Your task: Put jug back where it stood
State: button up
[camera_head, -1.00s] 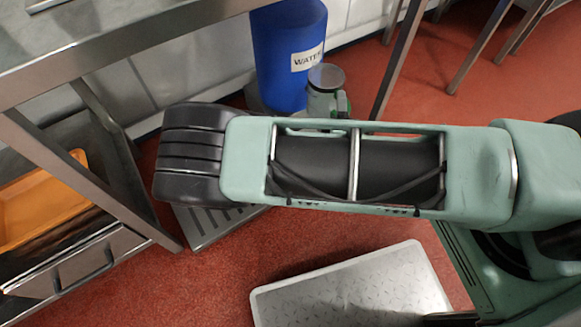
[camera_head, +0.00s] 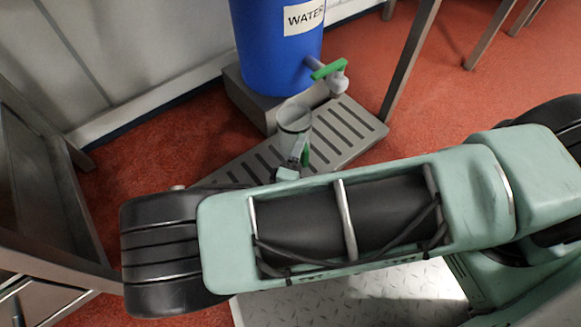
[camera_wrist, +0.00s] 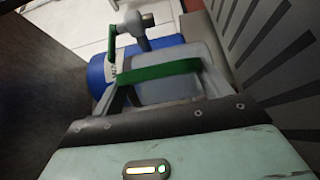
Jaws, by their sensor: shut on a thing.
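The jug (camera_head: 294,119) is grey and see-through with a green handle part, in the middle of the head view. It looks upright, over the slotted grille; I cannot tell whether it touches it. My gripper (camera_head: 301,152) is shut on the jug at its handle side, and my forearm hides most of the hand. In the wrist view the jug's grey body (camera_wrist: 165,91) and green handle strip (camera_wrist: 153,76) lie between my fingers. The blue water barrel (camera_head: 279,55) has a tap (camera_head: 335,77) with a green lever, to the upper right of the jug.
The barrel stands on a grey plinth (camera_head: 245,101) by the wall. The slotted grille (camera_head: 345,128) lies on the red floor. Steel table legs (camera_head: 408,62) stand to the right, a steel bench frame (camera_head: 40,210) to the left. A grey treadplate step (camera_head: 380,295) is below my arm.

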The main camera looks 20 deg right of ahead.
notch_tip(320, 180, down, 11)
jog(key=b, duration=0.7)
jog(key=shift+a+r, duration=0.1)
jog(key=shift+r, duration=0.25)
jog(key=o, duration=1.2)
jog(key=shift+f, duration=0.2)
